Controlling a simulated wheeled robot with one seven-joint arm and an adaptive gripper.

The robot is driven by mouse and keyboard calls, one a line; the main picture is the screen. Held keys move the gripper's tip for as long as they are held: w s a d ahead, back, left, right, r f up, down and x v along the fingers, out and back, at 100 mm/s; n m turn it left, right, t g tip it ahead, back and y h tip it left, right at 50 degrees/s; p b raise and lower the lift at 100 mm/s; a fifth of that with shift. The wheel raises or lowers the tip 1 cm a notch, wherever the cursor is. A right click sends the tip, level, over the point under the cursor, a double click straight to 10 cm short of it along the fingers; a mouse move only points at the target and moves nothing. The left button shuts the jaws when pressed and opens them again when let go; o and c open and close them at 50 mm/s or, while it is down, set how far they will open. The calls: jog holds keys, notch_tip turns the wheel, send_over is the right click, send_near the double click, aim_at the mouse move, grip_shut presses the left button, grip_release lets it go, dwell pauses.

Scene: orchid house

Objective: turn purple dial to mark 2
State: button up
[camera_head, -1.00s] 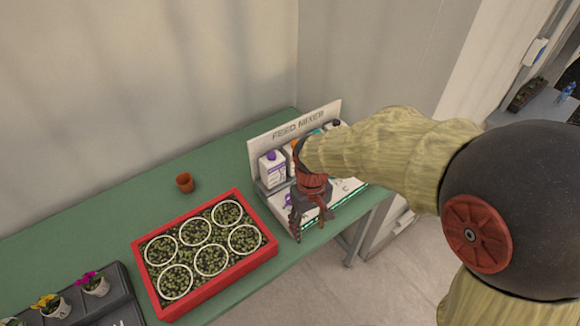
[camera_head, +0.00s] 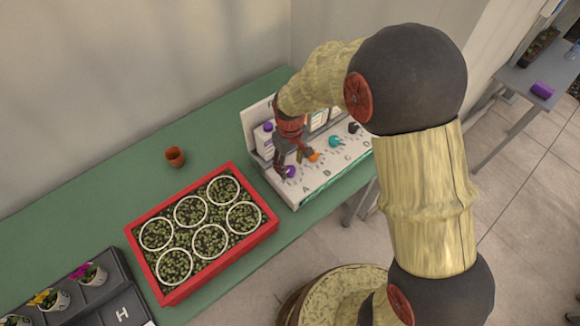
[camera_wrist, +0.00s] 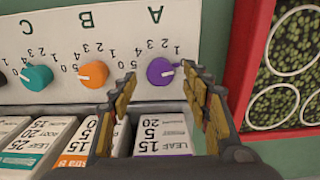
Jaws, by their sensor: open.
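The purple dial (camera_head: 290,172) is at the left end of the white feed mixer panel (camera_head: 318,182). In the wrist view, the purple dial (camera_wrist: 160,71) sits under the letter A, upside down, with marks around it. My gripper (camera_head: 294,163) is over the dial, pointing down. In the wrist view my gripper (camera_wrist: 158,75) is open, one finger on each side of the dial. The right finger is close to its edge; I cannot tell whether it touches.
An orange dial (camera_wrist: 93,75) and a teal dial (camera_wrist: 37,78) are beside it. Labelled cartons (camera_wrist: 160,133) stand in the mixer behind the dials. A red tray (camera_head: 172,295) of seedlings is close to the left. A small clay pot (camera_head: 175,157) stands on the green bench.

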jog(key=shift+f, duration=0.9)
jog(key=shift+c, duration=1.4)
jog(key=c, duration=0.7)
jog(key=shift+c, duration=0.9)
